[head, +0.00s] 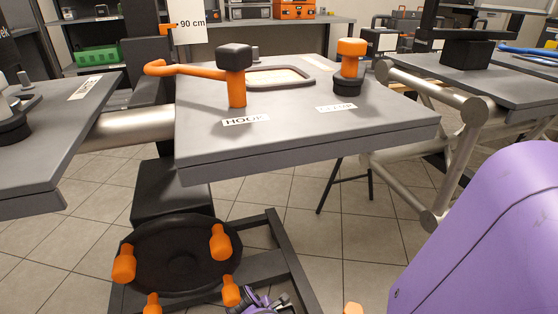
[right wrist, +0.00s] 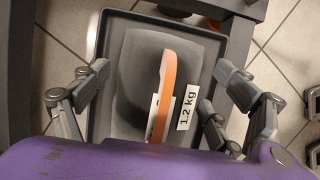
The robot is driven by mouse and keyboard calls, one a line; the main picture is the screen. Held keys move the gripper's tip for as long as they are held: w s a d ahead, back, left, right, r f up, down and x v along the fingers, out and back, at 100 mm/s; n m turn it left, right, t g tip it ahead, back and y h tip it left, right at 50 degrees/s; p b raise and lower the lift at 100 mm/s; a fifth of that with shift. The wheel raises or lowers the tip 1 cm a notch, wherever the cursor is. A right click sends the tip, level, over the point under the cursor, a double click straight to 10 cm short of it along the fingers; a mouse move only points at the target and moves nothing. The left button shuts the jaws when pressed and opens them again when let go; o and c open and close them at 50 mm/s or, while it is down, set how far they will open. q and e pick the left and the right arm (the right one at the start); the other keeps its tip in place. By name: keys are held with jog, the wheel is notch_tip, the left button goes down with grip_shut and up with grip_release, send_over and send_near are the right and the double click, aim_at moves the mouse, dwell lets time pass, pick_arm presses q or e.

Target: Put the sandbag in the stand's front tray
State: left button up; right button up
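The sandbag (right wrist: 137,85) shows in the right wrist view as a dark grey bag with an upright orange strap and a "1.2 kg" label. It lies in a shallow dark tray (right wrist: 224,52). My right gripper (right wrist: 158,97) is open above it, with grey fingers on both sides of the bag and nothing between them gripped. The sandbag does not show clearly in the head view.
A grey table (head: 300,130) carries an orange hook (head: 237,90) and an orange-topped clamp (head: 349,65). Below are a dark frame (head: 290,265) and a round black base (head: 180,260) with orange knobs. A silver truss (head: 450,150) stands at right.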

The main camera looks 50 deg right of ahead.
jog(key=p+v, duration=0.1)
jog(key=v, duration=0.2)
jog(key=shift+r, duration=0.15)
jog(key=w+a, duration=0.2)
jog(key=a, duration=0.1)
jog(key=w+a, duration=0.2)
jog(key=a, duration=0.1)
jog(key=w+a, duration=0.2)
jog(key=a, duration=0.2)
jog(key=shift+w+a, duration=0.1)
